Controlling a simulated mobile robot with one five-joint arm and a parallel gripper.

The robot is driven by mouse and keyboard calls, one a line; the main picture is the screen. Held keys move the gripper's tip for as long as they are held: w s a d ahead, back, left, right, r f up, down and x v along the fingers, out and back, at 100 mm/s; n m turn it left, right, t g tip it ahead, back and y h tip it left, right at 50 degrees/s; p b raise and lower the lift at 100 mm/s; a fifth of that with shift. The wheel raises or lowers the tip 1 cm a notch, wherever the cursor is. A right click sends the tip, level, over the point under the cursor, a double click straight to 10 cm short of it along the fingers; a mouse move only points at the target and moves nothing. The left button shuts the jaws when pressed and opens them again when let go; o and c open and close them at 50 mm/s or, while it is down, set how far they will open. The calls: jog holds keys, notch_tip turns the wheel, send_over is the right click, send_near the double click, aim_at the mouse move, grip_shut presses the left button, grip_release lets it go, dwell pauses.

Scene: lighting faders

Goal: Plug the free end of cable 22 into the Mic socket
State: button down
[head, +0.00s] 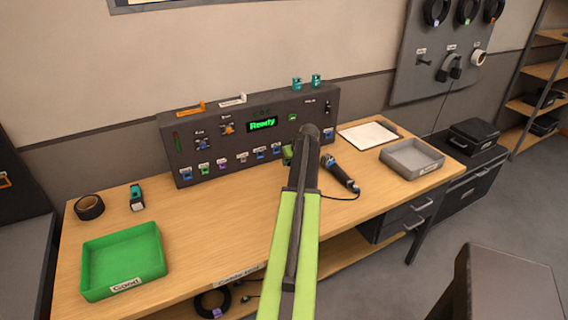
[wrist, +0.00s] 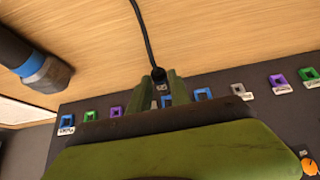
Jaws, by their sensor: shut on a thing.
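My gripper (head: 290,153) is at the lower front of the dark console (head: 218,150), with its green fingers close to the right part of the socket row. In the wrist view, my gripper (wrist: 170,88) is shut on the black plug of a cable (wrist: 146,35). The plug end (wrist: 158,73) shows between the fingertips, with a small tag whose text I cannot read clearly. The cable runs off the top of that view. Coloured sockets, such as a blue one (wrist: 203,94), lie on both sides of my fingers. Their labels are too small to tell which is Mic.
A black-and-blue handheld device (head: 341,172) lies right of my arm. A grey tray (head: 411,157) and clipboard (head: 369,135) are on the right. A green tray (head: 123,261), tape roll (head: 89,207) and small teal-and-black item (head: 137,197) are left. The desk middle (head: 215,225) is clear.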

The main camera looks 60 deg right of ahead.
jog(key=shift+w+d, duration=0.8)
jog(key=shift+w, duration=0.3)
jog(key=shift+w+d, duration=0.8)
jog(key=shift+w, duration=0.3)
jog(key=shift+w+d+r, duration=0.15)
jog(key=shift+w+d, duration=0.55)
jog(key=shift+w, duration=0.25)
dwell(0.8)
jog(key=c, duration=1.1)
grip_release()
jog(key=p+v, duration=1.4)
jog(key=v, duration=0.3)
jog(key=shift+s+a, duration=0.15)
jog(key=shift+s, duration=0.05)
